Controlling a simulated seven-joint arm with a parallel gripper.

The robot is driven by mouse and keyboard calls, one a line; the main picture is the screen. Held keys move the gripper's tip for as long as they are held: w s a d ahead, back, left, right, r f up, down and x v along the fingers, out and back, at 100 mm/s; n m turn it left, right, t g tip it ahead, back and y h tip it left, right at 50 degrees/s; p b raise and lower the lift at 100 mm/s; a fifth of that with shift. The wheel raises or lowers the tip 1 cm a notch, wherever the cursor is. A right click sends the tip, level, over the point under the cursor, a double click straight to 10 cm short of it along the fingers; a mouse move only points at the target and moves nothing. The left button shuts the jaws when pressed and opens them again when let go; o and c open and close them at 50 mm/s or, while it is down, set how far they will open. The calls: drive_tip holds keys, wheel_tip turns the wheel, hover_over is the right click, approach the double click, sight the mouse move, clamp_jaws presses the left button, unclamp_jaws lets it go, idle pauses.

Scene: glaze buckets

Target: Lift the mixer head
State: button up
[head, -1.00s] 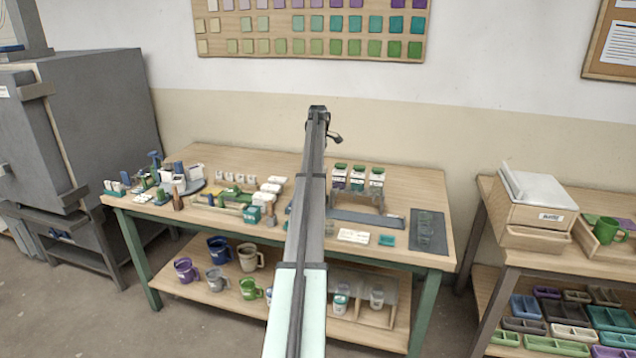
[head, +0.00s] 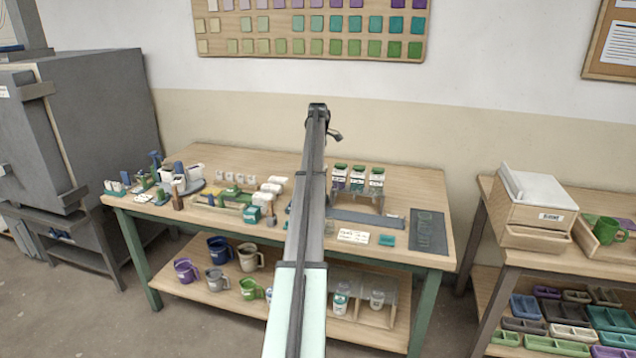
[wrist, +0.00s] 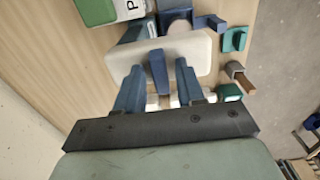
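In the wrist view, a cream rounded block (wrist: 190,58) that looks like the mixer head lies just beyond my gripper (wrist: 158,75). A dark blue upright bar (wrist: 158,72) stands out from it, between my two blue fingers. A gap shows on each side of the bar, so the fingers are open around it and not closed on it. Blue parts (wrist: 176,20) show beyond the block. In the head view my own arm covers the middle of the table, and I cannot make out my gripper there.
Near the block in the wrist view are a teal piece (wrist: 235,39), a wooden-handled tool (wrist: 245,82) and a green-and-white container (wrist: 100,10). In the head view the workbench (head: 285,158) holds small tools at left, green-lidded jars (head: 358,178) and a dark mat (head: 428,232) at right.

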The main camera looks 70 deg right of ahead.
drive_tip(key=shift+r, duration=3.45)
